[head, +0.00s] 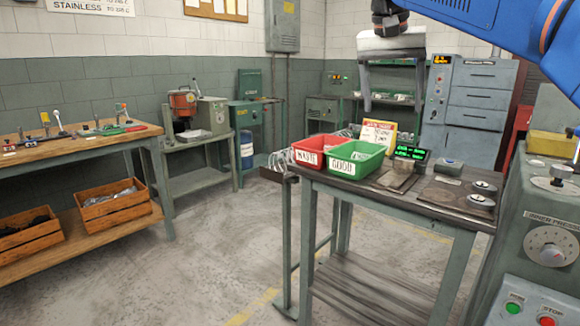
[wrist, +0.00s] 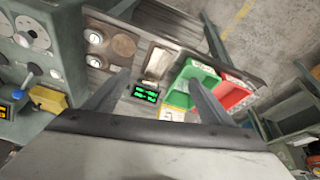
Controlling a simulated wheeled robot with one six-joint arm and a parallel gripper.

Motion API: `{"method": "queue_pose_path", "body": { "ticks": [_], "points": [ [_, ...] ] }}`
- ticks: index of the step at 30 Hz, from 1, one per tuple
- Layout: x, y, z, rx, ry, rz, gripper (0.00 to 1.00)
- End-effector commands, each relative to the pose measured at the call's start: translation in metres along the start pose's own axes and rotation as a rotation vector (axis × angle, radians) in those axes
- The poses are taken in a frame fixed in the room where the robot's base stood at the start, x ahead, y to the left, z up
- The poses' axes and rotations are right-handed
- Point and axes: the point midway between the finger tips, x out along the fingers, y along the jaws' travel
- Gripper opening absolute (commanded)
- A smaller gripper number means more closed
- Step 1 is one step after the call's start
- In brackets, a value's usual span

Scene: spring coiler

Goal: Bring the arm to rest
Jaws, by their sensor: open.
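My gripper (head: 394,97) hangs at the end of my blue arm in the upper middle of the head view. Its two fingers point down and are spread apart, with nothing between them. It appears above the far side of the work table (head: 398,205). In the wrist view my gripper (wrist: 152,98) shows as two fingers wide apart, with the table top and a green-lit display (wrist: 145,94) seen past them. No object is held.
On the table stand a red bin (head: 310,150) marked waste, a green bin (head: 352,162) marked good, and a yellow sign (head: 379,134). A machine with a dial (head: 549,246) stands at the right. A wooden bench (head: 80,146) stands left. The floor between is clear.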

Motion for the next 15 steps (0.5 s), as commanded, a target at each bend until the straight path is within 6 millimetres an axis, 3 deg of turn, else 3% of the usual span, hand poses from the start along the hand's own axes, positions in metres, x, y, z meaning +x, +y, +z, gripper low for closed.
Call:
{"method": "queue_pose_path", "body": {
  "ticks": [15],
  "points": [
    [0.091,0.073,0.106,-0.202,-0.004,-0.096,0.76]
  ]
}}
